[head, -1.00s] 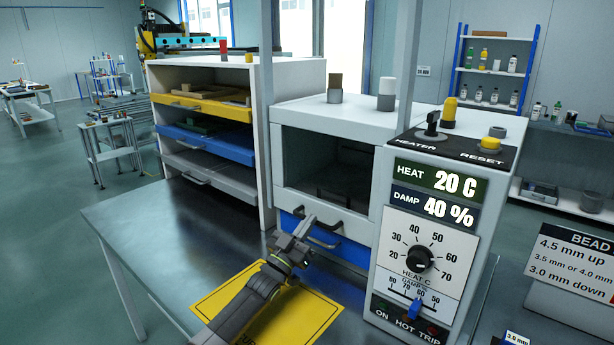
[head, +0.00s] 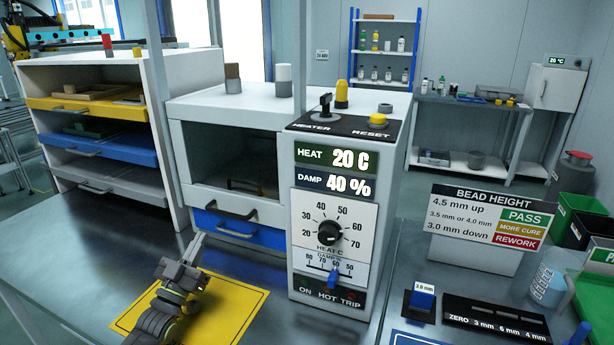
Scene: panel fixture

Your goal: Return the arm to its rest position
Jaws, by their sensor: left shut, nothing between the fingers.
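My left gripper (head: 193,252) is shut and empty. It hangs over the yellow mat (head: 233,308) on the bench, in front of the cabinet with the blue drawer (head: 236,226). Its fingertips point up and away, apart from the drawer handle by a small gap in the picture. My left arm comes in from the bottom left and covers part of the mat. My right gripper is not in view.
The control panel (head: 335,185) reads 20 C and 40 %. A drawer rack (head: 105,120) stands at the left. A bead height sign (head: 489,215), a small blue block (head: 423,298) and a black gauge strip (head: 497,322) are at the right. Bare bench lies left of the mat.

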